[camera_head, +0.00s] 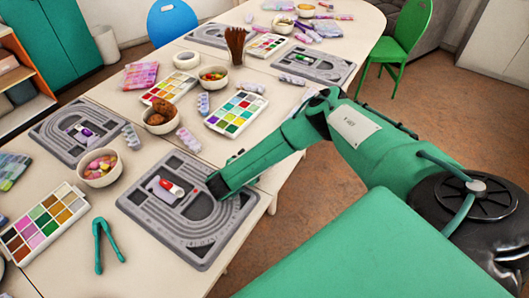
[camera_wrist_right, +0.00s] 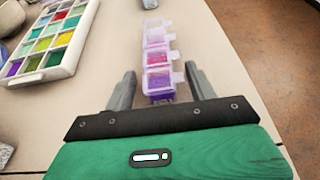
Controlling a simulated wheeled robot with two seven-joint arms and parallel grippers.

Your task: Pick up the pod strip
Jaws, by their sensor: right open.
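A pod strip (camera_wrist_right: 158,60), a row of small clear boxes with flip lids, lies on the table in the right wrist view. Its nearer boxes hold purple and magenta beads; the farther ones look pale. My right gripper (camera_wrist_right: 160,72) is open. Its two grey fingers stand on either side of the strip's near end, with a gap visible on both sides. In the head view my green right arm reaches over the near bead board and hides most of this area, so the fingers cannot be made out there. My left gripper is not in view.
A palette of coloured beads (camera_wrist_right: 50,42) lies left of the strip; the head view also shows it (camera_head: 236,112). The near bead board (camera_head: 150,222) lies beside my forearm. Other strips, bowls and green pliers (camera_head: 100,235) cover the table. The table edge is close on the right.

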